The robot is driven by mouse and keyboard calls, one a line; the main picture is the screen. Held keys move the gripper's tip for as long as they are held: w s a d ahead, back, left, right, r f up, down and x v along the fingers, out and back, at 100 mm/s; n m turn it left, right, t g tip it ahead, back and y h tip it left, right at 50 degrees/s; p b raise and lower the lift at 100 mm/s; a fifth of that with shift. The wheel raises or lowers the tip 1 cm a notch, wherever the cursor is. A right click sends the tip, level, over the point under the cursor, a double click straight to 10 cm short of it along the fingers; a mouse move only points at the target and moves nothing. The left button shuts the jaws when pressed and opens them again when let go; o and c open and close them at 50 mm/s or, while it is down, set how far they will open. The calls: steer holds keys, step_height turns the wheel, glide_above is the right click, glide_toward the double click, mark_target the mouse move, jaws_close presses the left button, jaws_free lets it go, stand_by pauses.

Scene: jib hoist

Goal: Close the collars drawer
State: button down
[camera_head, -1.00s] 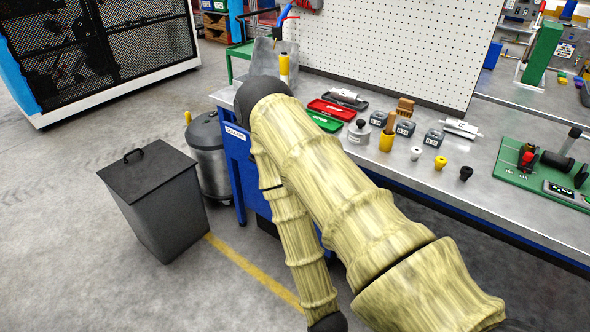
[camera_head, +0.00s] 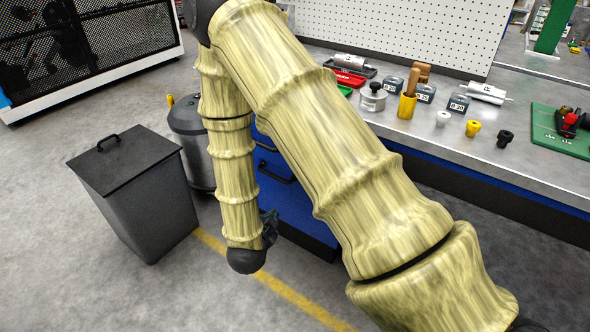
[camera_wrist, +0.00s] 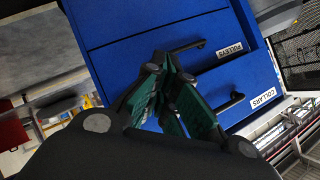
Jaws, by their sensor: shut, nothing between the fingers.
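In the wrist view, turned nearly upside down, the collars drawer (camera_wrist: 243,107) is a blue front with a white COLLARS label and a dark bar handle. Its front seems to stand out past the pulleys drawer (camera_wrist: 205,35) beside it; how far is unclear. My gripper (camera_wrist: 172,88), dark with green inner pads, is shut and empty. It overlaps the drawer fronts in the picture; whether it touches them I cannot tell. In the head view my gripper (camera_head: 269,227) shows partly behind my forearm, low in front of the blue cabinet (camera_head: 300,210).
A dark lidded bin (camera_head: 140,195) and a grey metal drum (camera_head: 190,140) stand left of the cabinet. Open floor with a yellow line (camera_head: 300,300) lies in front.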

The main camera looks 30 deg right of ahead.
steer(key=w+d+r+m+g+h+b, duration=0.25)
steer(key=r+m+h+b, duration=0.55)
steer(key=r+m, duration=0.55)
steer(key=w+b+x, duration=0.1)
steer(key=b+x, duration=0.2)
steer(key=x, duration=1)
steer(key=shift+m, duration=0.45)
steer(key=shift+f, duration=0.15)
steer(key=x, duration=0.5)
steer(key=shift+w+d, duration=0.1)
steer(key=shift+d, duration=0.2)
steer(key=shift+w+d, duration=0.2)
steer(key=shift+d, duration=0.15)
steer(key=shift+d+r, duration=0.15)
steer(key=shift+r, duration=0.1)
steer(key=shift+w, duration=0.1)
